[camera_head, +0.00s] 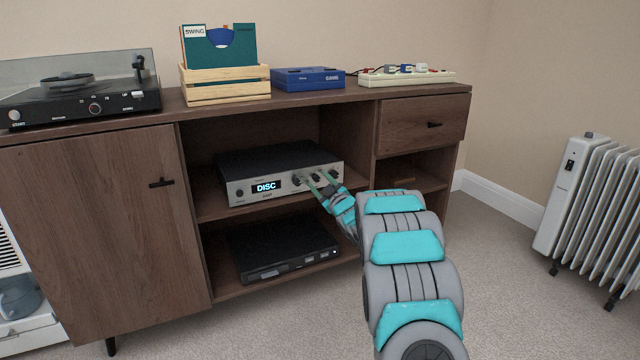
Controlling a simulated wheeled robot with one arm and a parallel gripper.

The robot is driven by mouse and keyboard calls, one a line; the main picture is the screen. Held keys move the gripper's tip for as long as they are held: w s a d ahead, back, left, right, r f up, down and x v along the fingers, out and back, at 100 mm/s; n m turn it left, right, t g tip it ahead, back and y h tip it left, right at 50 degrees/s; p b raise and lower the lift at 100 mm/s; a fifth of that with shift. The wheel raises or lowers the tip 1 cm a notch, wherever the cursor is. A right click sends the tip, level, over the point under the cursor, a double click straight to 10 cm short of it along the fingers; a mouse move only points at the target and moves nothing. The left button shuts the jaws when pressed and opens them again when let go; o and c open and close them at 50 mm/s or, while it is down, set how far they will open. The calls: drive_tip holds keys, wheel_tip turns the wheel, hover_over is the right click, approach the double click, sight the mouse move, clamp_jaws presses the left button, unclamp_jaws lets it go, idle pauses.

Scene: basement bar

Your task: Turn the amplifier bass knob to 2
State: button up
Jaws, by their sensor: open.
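The amplifier (280,170) stands on the middle shelf of the wooden cabinet, with a silver front and a lit display reading "DISC". A row of dark knobs (297,180) sits on the right part of its front. My gripper (319,178) is at these knobs, its two thin fingers open and pointing at the panel. The fingers partly cover the knobs. I cannot tell which knob is the bass knob, read its setting, or see whether the fingers touch it.
A black player (283,252) lies on the lower shelf. A radiator (590,195) stands at right; carpet between is clear.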

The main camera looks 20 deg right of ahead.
drive_tip(key=shift+s, duration=0.1)
drive_tip(key=s, duration=0.7)
drive_tip(key=shift+s+d+f+p, duration=0.15)
drive_tip(key=shift+s+f+p, duration=0.1)
drive_tip(key=shift+f+p, duration=0.1)
